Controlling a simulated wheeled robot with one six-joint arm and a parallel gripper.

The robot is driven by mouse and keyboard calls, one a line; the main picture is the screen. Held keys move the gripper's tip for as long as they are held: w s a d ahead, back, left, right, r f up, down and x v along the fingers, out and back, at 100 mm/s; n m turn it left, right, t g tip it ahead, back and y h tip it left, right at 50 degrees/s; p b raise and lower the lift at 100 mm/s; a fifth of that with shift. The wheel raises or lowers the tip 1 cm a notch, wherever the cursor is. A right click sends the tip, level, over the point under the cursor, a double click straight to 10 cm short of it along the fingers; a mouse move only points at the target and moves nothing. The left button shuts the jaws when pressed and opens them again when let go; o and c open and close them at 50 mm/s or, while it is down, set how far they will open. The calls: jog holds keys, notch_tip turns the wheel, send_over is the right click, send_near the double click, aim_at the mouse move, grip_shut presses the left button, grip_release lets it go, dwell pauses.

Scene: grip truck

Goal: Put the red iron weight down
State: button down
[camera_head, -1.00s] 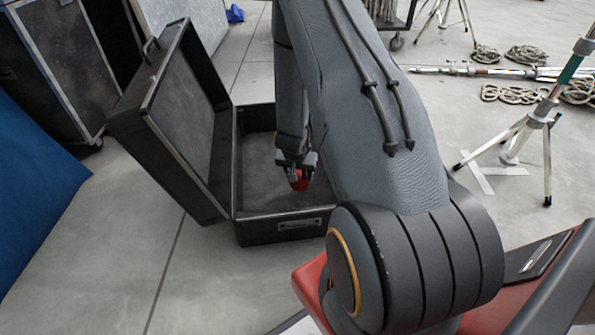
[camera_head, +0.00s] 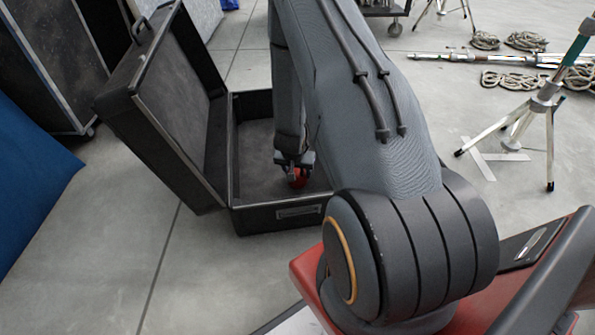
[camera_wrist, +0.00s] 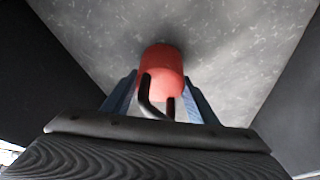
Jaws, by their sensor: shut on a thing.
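The red iron weight (camera_wrist: 160,68) is a red cylinder with a dark handle, seen in the middle of the wrist view. My gripper (camera_wrist: 160,102) is shut on it, with a blue finger on each side of the handle. In the head view the red weight (camera_head: 300,179) shows low inside the open black case (camera_head: 283,218), below my gripper (camera_head: 294,160). The wrist view shows the grey case floor close beyond the weight, with a dark shadow at it. I cannot tell whether the weight touches the floor.
The case's lid (camera_head: 178,100) stands open on the left. The case's dark walls rise on both sides in the wrist view. A tripod (camera_head: 545,105) and coiled ropes (camera_head: 515,80) are at the right. A blue cloth or panel (camera_head: 30,180) is at the far left.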

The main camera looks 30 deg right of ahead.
jog(key=c, duration=0.7)
grip_release()
jog(key=p+v, duration=0.7)
jog(key=v, duration=0.5)
jog(key=shift+r, duration=0.1)
